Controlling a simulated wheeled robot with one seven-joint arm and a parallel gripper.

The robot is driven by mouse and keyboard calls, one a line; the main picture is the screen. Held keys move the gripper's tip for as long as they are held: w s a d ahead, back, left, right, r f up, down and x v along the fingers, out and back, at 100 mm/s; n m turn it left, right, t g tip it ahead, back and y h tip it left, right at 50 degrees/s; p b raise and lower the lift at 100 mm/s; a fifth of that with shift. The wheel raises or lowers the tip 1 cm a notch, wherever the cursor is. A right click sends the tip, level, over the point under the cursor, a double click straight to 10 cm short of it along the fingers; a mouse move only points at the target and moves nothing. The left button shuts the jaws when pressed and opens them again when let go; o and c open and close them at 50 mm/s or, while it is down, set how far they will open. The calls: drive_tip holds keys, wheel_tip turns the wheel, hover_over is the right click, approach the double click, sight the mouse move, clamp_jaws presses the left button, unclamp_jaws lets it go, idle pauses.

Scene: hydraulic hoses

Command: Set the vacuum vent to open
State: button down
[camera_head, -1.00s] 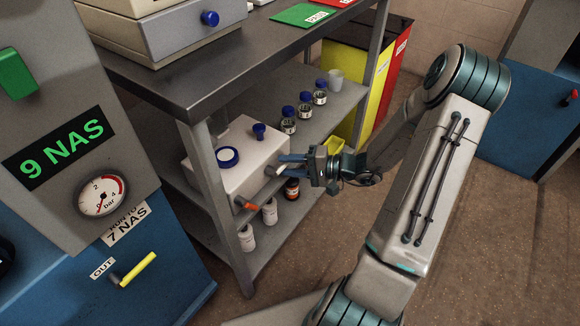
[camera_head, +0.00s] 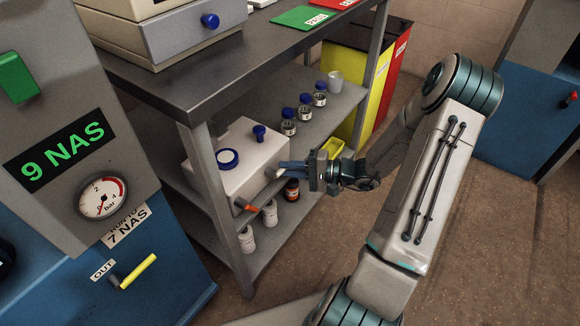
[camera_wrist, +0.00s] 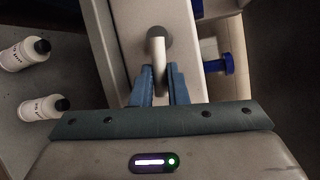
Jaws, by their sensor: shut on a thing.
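A white box (camera_head: 247,184) stands on the shelf under the dark bench, with a blue cap and a blue knob on top. A pale lever (camera_head: 270,174) sticks out from its near side. In the wrist view the lever (camera_wrist: 159,62) rises from a round grey hub, between my blue fingers. My gripper (camera_head: 281,168) is shut on this lever; in the wrist view the fingers (camera_wrist: 159,88) lie on either side of it. I see no legible vent label.
Several blue-capped jars (camera_head: 304,113) stand on the same shelf. White bottles (camera_head: 246,237) and a brown bottle (camera_head: 292,189) are on the shelf below. Open floor (camera_head: 320,240) lies to the right.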

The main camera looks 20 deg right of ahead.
sight(286, 181)
drive_tip(key=shift+s+a+f+m+t+y+p, duration=0.25)
drive_tip(key=shift+f+m+t+y+p, duration=0.3)
drive_tip(key=shift+m, duration=1.15)
drive_tip(key=shift+s+a+f+m+t+y+p, duration=0.1)
drive_tip(key=shift+a+f+m+t+y+p, duration=0.3)
drive_tip(key=shift+m, duration=1.3)
drive_tip(key=shift+s+a+f+m+t+y+p, duration=0.15)
drive_tip(key=shift+f+m+t+y+p, duration=0.45)
drive_tip(key=shift+m, duration=1.1)
drive_tip(key=shift+s+f, duration=0.1)
drive_tip(key=c, duration=1.4)
unclamp_jaws()
drive_tip(key=shift+c, duration=0.2)
drive_tip(key=shift+d, duration=0.15)
drive_tip(key=p+v, duration=0.1)
drive_tip(key=v, duration=1.2)
drive_tip(key=shift+s+d+p, duration=0.2)
drive_tip(key=shift+d+p, duration=0.1)
drive_tip(key=shift+p, duration=0.05)
